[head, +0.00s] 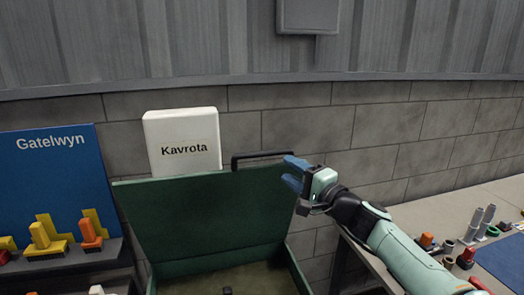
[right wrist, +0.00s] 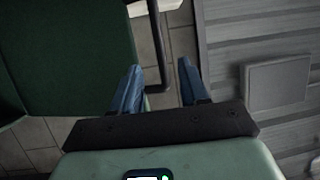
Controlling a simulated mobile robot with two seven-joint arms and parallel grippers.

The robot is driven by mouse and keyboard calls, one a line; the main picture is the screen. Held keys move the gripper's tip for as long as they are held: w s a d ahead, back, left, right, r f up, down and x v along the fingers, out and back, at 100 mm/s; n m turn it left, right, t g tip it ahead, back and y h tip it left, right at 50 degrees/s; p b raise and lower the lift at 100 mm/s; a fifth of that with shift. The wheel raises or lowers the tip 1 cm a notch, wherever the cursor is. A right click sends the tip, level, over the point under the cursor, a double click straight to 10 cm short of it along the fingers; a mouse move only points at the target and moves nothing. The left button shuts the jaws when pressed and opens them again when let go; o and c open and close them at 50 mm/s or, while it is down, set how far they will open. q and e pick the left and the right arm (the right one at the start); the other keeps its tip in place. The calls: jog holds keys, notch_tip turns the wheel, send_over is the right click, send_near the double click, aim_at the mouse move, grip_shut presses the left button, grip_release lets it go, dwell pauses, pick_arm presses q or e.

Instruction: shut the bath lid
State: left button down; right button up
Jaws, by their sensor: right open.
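The bath lid (head: 205,215) is a dark green panel standing open, leaning back above the green bath (head: 292,268). A black bar handle (head: 262,154) runs along its top right edge. My right gripper (head: 289,172) is open and empty at the right end of that handle. In the right wrist view, the lid (right wrist: 65,50) fills the left side. The handle (right wrist: 158,35) shows between the open blue fingers of the right gripper (right wrist: 160,68); I cannot tell whether they touch it. My left gripper is not in view.
A white Kavrota box (head: 183,140) stands behind the lid against the block wall. A blue Gatelwyn board (head: 55,180) with yellow and orange parts is at left. A bench (head: 440,205) with small parts is at right. A grey wall box (head: 308,16) hangs above.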

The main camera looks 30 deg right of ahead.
aim_at(266, 155)
jog(key=w+p, duration=0.1)
jog(key=w, duration=0.2)
jog(key=w+a+r+p, duration=0.1)
jog(key=w, duration=0.2)
jog(key=w+p, duration=0.1)
jog(key=w, duration=0.3)
jog(key=shift+w+a+r+p, duration=0.1)
jog(key=shift+a+r+p, duration=0.05)
jog(key=shift+a+p, duration=0.2)
jog(key=shift+w, duration=0.55)
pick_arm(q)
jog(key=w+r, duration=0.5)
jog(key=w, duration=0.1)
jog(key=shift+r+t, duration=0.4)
pick_arm(e)
jog(key=shift+f, duration=0.2)
jog(key=shift+s, duration=0.15)
grip_shut()
